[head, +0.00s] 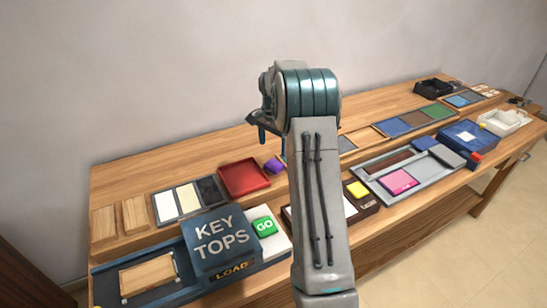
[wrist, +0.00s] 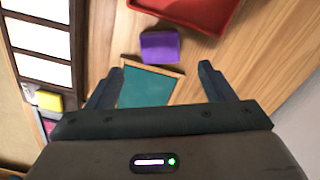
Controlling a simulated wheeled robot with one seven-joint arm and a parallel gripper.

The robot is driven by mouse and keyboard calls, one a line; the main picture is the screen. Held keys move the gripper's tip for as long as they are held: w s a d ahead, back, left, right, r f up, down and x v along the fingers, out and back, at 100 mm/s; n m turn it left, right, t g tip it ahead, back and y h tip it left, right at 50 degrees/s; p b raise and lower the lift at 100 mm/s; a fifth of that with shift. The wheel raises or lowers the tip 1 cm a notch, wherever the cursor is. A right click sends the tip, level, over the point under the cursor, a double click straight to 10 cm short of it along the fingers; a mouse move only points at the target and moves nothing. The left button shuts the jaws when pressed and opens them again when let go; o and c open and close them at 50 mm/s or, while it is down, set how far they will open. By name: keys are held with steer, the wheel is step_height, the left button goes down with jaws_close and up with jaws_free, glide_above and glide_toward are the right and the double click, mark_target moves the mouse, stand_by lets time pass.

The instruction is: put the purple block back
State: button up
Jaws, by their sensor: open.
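The purple block (head: 273,165) lies on the wooden bench just right of the red tray in the head view. In the wrist view the purple block (wrist: 160,47) sits between the red tray (wrist: 200,12) and a teal panel with a wooden border (wrist: 150,88). My gripper (wrist: 162,68) is open and empty, its two fingers spread apart over the teal panel. The block is beyond the fingertips, not between them. In the head view my gripper (head: 268,138) is partly hidden behind my arm, which also covers the middle of the bench.
The red tray (head: 243,180) is close to the block's left. A "KEY TOPS" box (head: 220,240) and a green GO button (head: 264,226) stand at the front left. A yellow block (head: 357,189) and a grey tray with a pink panel (head: 420,188) are to the right. A wall rises behind.

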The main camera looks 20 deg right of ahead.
steer(key=s+a+r+n+t, duration=0.2)
steer(key=s+a+r+n, duration=0.5)
steer(key=s+a+r, duration=0.65)
steer(key=s+a+f+n, duration=0.1)
steer(key=s+a+n, duration=0.1)
steer(key=s, duration=0.8)
steer(key=s+a+f+n+t, duration=0.1)
steer(key=s+n, duration=0.3)
steer(key=s, duration=0.7)
steer(key=shift+s+a+f, duration=0.15)
steer(key=shift+a+f, duration=0.4)
steer(key=shift+a, duration=0.25)
